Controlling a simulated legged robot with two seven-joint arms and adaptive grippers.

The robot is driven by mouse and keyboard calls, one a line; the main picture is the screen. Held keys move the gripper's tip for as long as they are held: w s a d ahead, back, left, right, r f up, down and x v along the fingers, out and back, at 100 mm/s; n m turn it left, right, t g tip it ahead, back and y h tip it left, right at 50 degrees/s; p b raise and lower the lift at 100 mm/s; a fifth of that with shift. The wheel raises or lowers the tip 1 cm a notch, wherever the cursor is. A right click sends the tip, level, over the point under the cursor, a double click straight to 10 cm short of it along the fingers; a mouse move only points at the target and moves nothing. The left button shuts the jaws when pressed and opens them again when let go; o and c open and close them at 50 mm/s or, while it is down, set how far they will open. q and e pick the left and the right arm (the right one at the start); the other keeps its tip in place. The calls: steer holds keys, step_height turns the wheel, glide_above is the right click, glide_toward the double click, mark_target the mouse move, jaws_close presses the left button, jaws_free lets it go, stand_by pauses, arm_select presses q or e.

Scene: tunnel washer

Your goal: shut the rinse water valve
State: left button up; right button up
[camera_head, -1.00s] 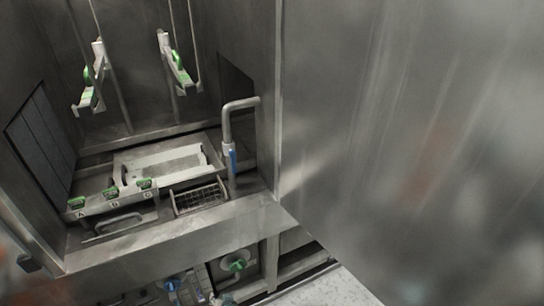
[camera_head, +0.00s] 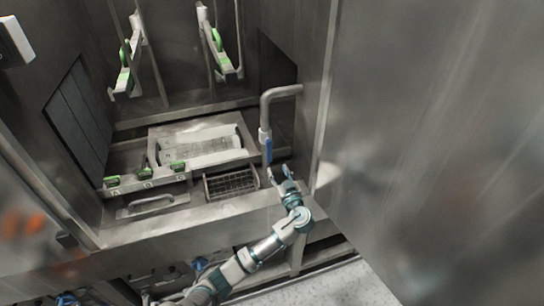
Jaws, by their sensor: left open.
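A bent grey pipe (camera_head: 281,92) stands at the right side of the washer opening. A blue lever (camera_head: 267,150) sits upright on its lower part; it looks like the rinse water valve. My left gripper (camera_head: 279,173) is open, with its fingers pointing up just below and right of the blue lever. I cannot tell whether a finger touches the lever. The gripper and wrist hide the foot of the pipe. My right gripper is not in view.
A wire basket (camera_head: 231,184) is left of the pipe, beside a pale tray (camera_head: 200,146). Green clips (camera_head: 146,170) line a rail in front. Two green-marked arms (camera_head: 220,52) hang at the back. A large steel panel (camera_head: 430,150) fills the right side.

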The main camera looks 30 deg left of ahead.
mark_target(270, 158)
arm_select(q)
steer(key=x, duration=0.7)
steer(key=shift+s+a+f, duration=0.1)
steer(key=shift+a, duration=0.35)
steer(key=shift+w+a+p, duration=0.3)
steer(key=shift+w, duration=0.25)
arm_select(e)
steer(key=shift+s+d, duration=0.2)
steer(key=shift+s, duration=0.95)
arm_select(q)
steer(key=shift+d, duration=0.1)
steer(key=shift+c, duration=0.8)
jaws_close()
steer(key=shift+s, duration=0.1)
arm_select(e)
steer(key=shift+a, duration=0.1)
